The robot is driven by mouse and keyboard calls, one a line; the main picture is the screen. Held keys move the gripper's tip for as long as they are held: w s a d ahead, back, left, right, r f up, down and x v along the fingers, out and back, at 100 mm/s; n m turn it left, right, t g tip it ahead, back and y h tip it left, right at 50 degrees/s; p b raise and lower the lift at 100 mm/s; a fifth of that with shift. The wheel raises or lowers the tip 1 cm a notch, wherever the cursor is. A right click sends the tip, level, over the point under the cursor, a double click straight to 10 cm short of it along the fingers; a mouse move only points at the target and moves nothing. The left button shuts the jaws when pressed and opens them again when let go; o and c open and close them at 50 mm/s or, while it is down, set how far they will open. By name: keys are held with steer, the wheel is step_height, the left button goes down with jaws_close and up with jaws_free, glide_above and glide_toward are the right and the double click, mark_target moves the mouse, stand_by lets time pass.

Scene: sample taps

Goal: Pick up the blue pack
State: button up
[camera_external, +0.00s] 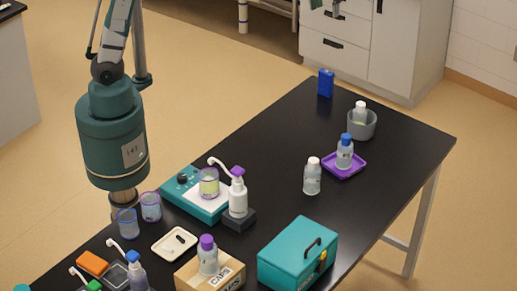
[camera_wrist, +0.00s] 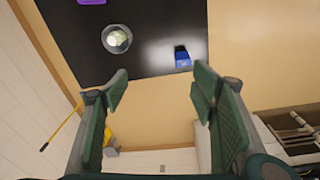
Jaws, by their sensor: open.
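The blue pack (camera_external: 326,84) stands upright near the far corner of the black table in the external view. In the wrist view the blue pack (camera_wrist: 183,60) shows close to the table edge, beyond and between my fingertips, slightly right of their middle. My gripper (camera_wrist: 160,85) is open and empty, its two green fingers spread wide and apart from the pack. In the external view my gripper is mostly out of frame; small teal parts at the top edge may belong to it.
A grey pot (camera_external: 361,125) with a white-capped bottle in it stands near the pack; the pot also shows in the wrist view (camera_wrist: 117,40). A blue-capped bottle sits on a purple tray (camera_external: 343,168). A teal case (camera_external: 298,253) is nearer. Table around the pack is clear.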

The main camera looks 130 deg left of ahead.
steer(key=s+a+f+n, duration=0.1)
steer(key=s+a+f, duration=0.15)
steer(key=a, duration=0.35)
steer(key=s+a+f+n, duration=0.1)
steer(key=s+a+f, duration=0.15)
steer(key=a, duration=0.45)
glide_above(322, 88)
steer(key=a, duration=0.2)
steer(key=shift+g+h, duration=0.3)
steer(key=shift+h, duration=0.1)
steer(key=f, duration=3)
steer(key=shift+s+f, duration=0.25)
steer(key=shift+f, duration=0.45)
steer(key=shift+f, duration=0.1)
steer(key=shift+f, duration=1.2)
steer(key=shift+f, duration=0.1)
steer(key=shift+s+d+f, duration=0.1)
steer(key=shift+s+f, duration=0.05)
steer(key=shift+f, duration=1.1)
steer(key=shift+s+f, duration=0.15)
steer(key=shift+f, duration=1.1)
